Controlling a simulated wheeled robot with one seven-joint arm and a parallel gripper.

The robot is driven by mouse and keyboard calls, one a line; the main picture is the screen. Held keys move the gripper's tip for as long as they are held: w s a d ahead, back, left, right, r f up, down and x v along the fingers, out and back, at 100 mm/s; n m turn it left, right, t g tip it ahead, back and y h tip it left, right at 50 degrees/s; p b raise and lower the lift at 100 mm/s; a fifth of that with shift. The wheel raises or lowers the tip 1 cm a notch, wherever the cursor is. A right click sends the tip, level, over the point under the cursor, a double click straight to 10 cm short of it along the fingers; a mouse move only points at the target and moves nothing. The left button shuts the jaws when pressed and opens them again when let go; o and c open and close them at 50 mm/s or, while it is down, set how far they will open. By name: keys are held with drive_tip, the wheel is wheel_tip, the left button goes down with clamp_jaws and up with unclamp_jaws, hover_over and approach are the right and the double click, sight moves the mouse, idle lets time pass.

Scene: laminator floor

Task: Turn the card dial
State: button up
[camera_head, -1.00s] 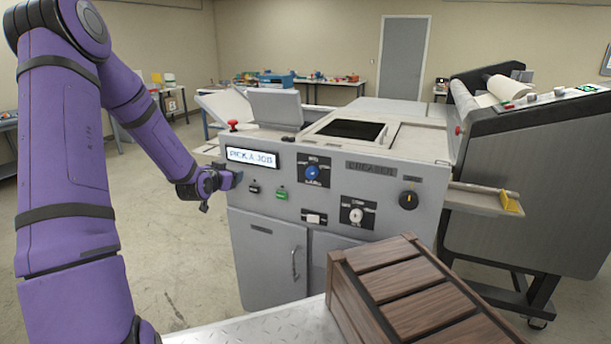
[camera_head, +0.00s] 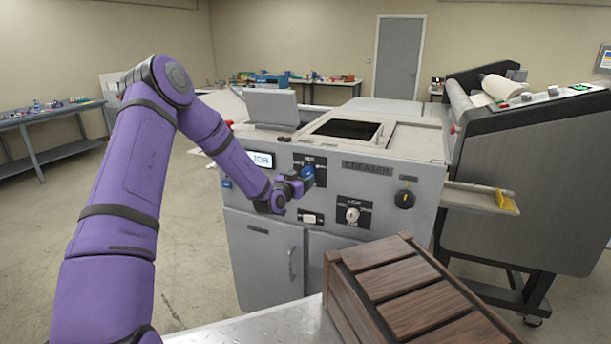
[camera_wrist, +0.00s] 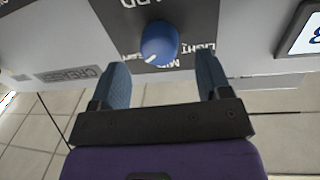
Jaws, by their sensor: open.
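The card dial is a round blue knob with a pale pointer mark on a black labelled plate. It shows in the wrist view (camera_wrist: 159,43), upside down, with words such as "LIGHT" around it, and in the head view (camera_head: 307,172), partly behind my gripper. My gripper (camera_wrist: 162,80) is open, its two blue-grey fingers on either side of the dial's line, with the dial just beyond the tips. I see no clear contact. In the head view my gripper (camera_head: 300,180) is in front of the panel at the dial.
The grey creaser machine (camera_head: 265,225) has a white dial (camera_head: 352,215), a white switch (camera_head: 310,217) and a black knob (camera_head: 404,199) near the blue dial. A small screen (camera_head: 261,160) is to its left. A wooden crate (camera_head: 415,290) stands in front, lower right.

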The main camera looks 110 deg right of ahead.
sight(306, 174)
drive_tip(key=shift+x, duration=1.85)
drive_tip(key=shift+c, duration=0.5)
drive_tip(key=c, duration=0.8)
